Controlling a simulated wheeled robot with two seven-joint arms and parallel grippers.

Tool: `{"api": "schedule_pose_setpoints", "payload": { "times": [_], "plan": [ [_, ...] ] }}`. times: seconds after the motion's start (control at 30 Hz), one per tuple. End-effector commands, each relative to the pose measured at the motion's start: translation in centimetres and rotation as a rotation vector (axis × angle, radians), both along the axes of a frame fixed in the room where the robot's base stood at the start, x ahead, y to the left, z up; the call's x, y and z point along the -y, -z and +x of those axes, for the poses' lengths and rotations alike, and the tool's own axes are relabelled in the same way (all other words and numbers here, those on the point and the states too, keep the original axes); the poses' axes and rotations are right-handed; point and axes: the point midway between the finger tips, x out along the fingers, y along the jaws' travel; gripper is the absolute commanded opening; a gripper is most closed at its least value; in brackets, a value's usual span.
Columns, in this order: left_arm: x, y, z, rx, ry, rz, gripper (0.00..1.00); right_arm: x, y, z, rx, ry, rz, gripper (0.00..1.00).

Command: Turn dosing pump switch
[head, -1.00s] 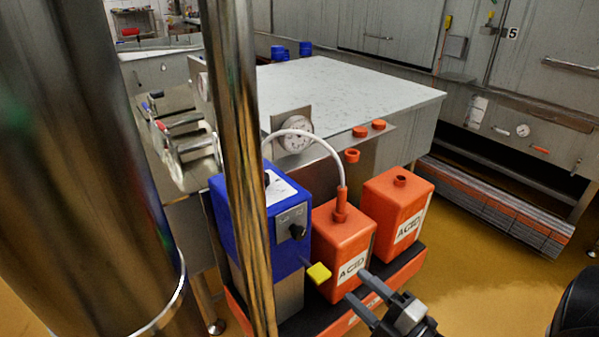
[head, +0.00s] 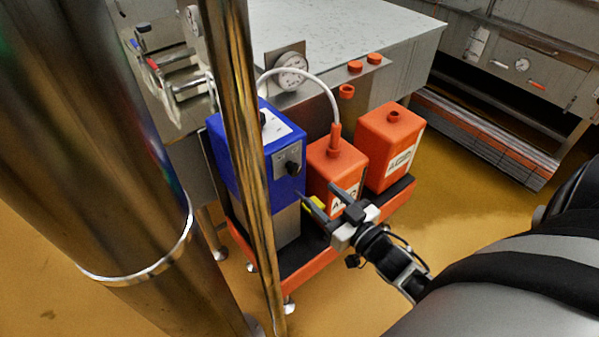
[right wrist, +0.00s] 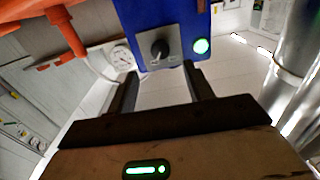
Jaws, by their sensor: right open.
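The dosing pump (head: 220,148) is a blue box on a grey base. Its switch (head: 292,168) is a black knob on a grey plate on the pump's front. My right gripper (head: 315,190) is open and empty, just in front of and below the switch in the head view. The fingers appear apart from the knob. My left gripper is out of view.
Two orange acid canisters (head: 390,150) stand right of the pump in an orange-edged tray (head: 395,203). A white hose (head: 310,77) arches from pump to canister. A yellow piece (head: 317,203) shows behind my fingers. A steel post (head: 240,130) stands left. Floor at right is clear.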

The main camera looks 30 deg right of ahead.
Motion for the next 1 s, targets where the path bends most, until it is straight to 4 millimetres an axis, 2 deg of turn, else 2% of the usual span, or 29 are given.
{"api": "schedule_pose_setpoints", "payload": {
  "times": [0.03,0.2,0.4,0.6,0.87,0.93,1.0],
  "plan": [
    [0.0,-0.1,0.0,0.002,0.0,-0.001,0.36,-0.1,-0.2,1.3,0.005,0.0,-0.001,0.52],
    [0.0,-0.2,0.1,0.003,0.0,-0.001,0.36,-0.4,-0.2,4.9,0.003,0.0,-0.001,0.52],
    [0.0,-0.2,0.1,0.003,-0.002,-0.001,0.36,-0.6,0.0,7.9,0.002,0.0,-0.002,0.52],
    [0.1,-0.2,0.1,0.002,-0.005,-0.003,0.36,-0.7,0.0,9.2,0.0,0.0,-0.003,0.52],
    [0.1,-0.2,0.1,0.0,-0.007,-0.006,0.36,-0.7,0.0,9.3,0.0,0.0,-0.003,0.52],
    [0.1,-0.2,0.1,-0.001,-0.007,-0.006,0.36,-0.7,0.0,9.3,0.0,0.0,-0.003,0.38],
    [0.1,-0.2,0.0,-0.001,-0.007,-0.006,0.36,-0.7,0.0,9.3,0.0,0.0,-0.003,0.18]
  ]
}}
